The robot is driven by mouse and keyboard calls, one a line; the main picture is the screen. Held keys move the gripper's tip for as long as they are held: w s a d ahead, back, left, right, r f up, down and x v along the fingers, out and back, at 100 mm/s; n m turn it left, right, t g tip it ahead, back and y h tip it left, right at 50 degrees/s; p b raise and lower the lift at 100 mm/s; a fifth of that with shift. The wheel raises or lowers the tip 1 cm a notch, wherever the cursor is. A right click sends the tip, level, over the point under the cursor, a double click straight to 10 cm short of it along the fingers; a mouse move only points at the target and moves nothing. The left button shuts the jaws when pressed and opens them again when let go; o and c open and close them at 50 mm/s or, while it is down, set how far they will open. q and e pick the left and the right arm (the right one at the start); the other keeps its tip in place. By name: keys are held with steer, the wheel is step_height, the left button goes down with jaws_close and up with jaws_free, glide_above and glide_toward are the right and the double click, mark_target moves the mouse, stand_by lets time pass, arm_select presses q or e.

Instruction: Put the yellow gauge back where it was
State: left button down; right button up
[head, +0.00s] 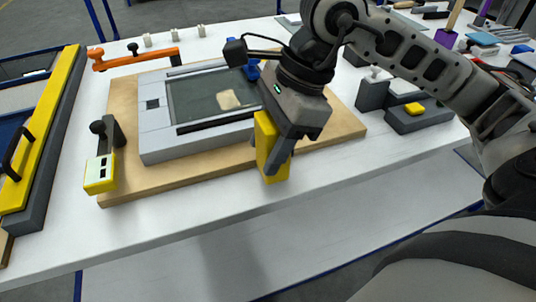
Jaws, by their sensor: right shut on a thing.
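My right gripper (279,160) reaches down over the front edge of the wooden board (335,132). It is shut on a yellow block-like piece, which I take as the yellow gauge (265,137). One dark finger covers part of the gauge, and its lower end hangs at the board's front edge; I cannot tell whether it touches anything. My left gripper is out of view.
A grey frame (155,135) with a dark inset panel lies on the board. A yellow-ended device (100,173) is at its left, an orange-handled tool (140,58) behind. Grey blocks (405,122) stand at right. The white table's (225,205) front strip is clear.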

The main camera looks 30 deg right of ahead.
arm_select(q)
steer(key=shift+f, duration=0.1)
arm_select(e)
steer(key=shift+f, duration=1.15)
steer(key=shift+f, duration=0.15)
steer(key=o, duration=1.2)
steer(key=shift+r, duration=0.25)
arm_select(q)
steer(key=shift+p, duration=0.55)
arm_select(e)
steer(key=v, duration=1.1)
steer(key=shift+d+r, duration=0.25)
steer(key=shift+r, duration=0.1)
